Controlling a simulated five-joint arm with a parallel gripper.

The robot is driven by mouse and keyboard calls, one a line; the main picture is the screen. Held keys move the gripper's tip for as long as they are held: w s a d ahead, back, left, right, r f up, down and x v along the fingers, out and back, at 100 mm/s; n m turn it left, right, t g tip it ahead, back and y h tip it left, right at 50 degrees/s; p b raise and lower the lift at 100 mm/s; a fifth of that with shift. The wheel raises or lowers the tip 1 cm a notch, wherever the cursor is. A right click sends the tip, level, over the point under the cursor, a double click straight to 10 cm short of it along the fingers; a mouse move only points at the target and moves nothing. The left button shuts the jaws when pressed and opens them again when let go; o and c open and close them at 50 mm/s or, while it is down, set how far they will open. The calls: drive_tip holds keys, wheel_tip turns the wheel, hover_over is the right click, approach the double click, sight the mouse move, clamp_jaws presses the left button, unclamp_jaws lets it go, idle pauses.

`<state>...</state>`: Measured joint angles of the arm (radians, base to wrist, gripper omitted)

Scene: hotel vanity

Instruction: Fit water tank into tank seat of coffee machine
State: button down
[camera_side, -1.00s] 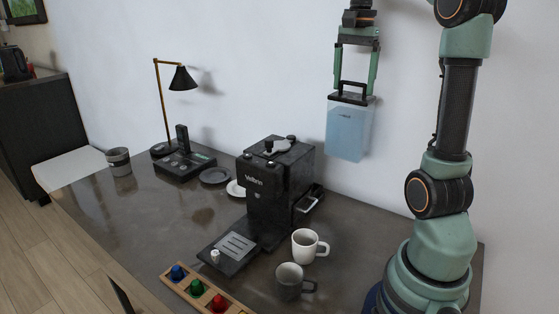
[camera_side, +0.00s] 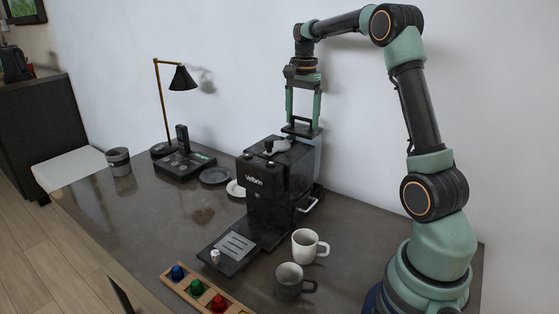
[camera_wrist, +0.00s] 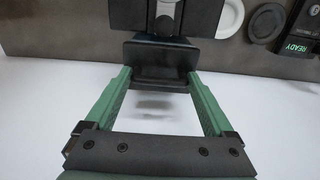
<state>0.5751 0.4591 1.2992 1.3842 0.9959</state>
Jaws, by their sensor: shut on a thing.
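The black coffee machine (camera_side: 272,190) stands on the counter; its top shows in the wrist view (camera_wrist: 200,18). The water tank (camera_side: 318,158), pale blue with a black lid and handle, is upright close behind the machine. Its body is mostly hidden by the machine. The tank seat (camera_side: 318,190) is a dark ledge low at the machine's rear, partly hidden; I cannot tell whether the tank touches it. My gripper (camera_side: 303,119) is shut on the tank's handle, from above. In the wrist view, the black tank lid (camera_wrist: 160,68) lies between my green fingers, beside the machine.
A white mug (camera_side: 305,246) and a grey mug (camera_side: 290,282) stand in front of the machine. A wooden tray (camera_side: 170,283) holds coloured capsules. Saucers (camera_side: 214,176), a dark device (camera_side: 184,166) and a lamp (camera_side: 182,80) are to the left. The wall is close behind.

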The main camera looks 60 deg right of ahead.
sight(302, 129)
drive_tip(key=shift+f, duration=2.6)
unclamp_jaws()
